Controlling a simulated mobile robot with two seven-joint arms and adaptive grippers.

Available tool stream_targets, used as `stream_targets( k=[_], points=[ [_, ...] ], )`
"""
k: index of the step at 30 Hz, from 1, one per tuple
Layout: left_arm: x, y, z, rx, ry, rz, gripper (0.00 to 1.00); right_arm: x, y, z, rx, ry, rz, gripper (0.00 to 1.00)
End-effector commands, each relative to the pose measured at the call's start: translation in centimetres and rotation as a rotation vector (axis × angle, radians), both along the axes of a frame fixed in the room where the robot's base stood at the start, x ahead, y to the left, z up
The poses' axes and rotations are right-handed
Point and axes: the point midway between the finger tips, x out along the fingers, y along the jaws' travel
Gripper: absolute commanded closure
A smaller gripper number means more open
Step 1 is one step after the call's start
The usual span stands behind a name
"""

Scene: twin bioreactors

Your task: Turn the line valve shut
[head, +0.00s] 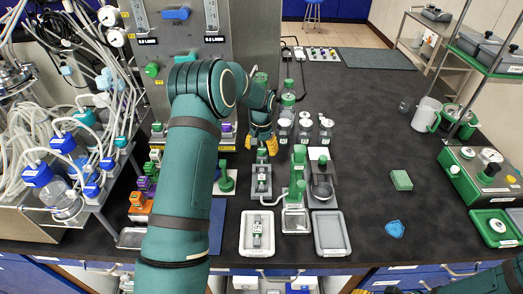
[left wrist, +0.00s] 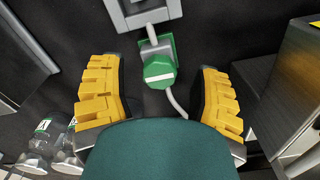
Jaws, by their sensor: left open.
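The line valve seems to be the green knob with a white stripe (left wrist: 158,72) on a grey body with a pale tube, seen in the left wrist view. In the head view its green top (head: 261,155) shows just below my left gripper (head: 262,140), partly hidden by the fingers. In the left wrist view my open left gripper (left wrist: 160,98) has one yellow finger on each side of the knob, with a gap to both. The fingers hold nothing. At the lower right of the head view, part of my right arm shows; its gripper is barely visible at the bottom edge.
Clear bottles with white caps (head: 304,131) stand close to the right of the left gripper. White (head: 247,233) and grey (head: 331,234) trays lie in front. Tangled tubing crowds the left. The dark bench (head: 370,150) is mostly free on the right.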

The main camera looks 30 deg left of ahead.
Motion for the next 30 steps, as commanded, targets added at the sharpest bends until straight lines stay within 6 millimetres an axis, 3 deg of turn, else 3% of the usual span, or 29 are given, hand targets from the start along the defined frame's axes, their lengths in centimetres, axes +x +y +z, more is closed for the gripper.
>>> stream_targets(
  k=[9,15,21,30],
  points=[
    [0.1,0.0,6.4,0.000,-0.003,0.000,0.36,0.0,0.0,0.0,0.000,0.000,0.000,0.53],
    [0.0,0.0,9.5,0.000,-0.001,-0.001,0.36,0.0,0.0,0.0,0.000,0.000,0.000,0.53],
    [0.0,0.0,10.8,0.000,0.000,0.000,0.36,0.0,0.0,0.0,0.000,0.000,0.000,0.53],
    [0.0,0.0,10.9,0.000,0.001,-0.001,0.36,0.0,0.0,0.0,0.000,0.000,0.000,0.53]
  ],
)
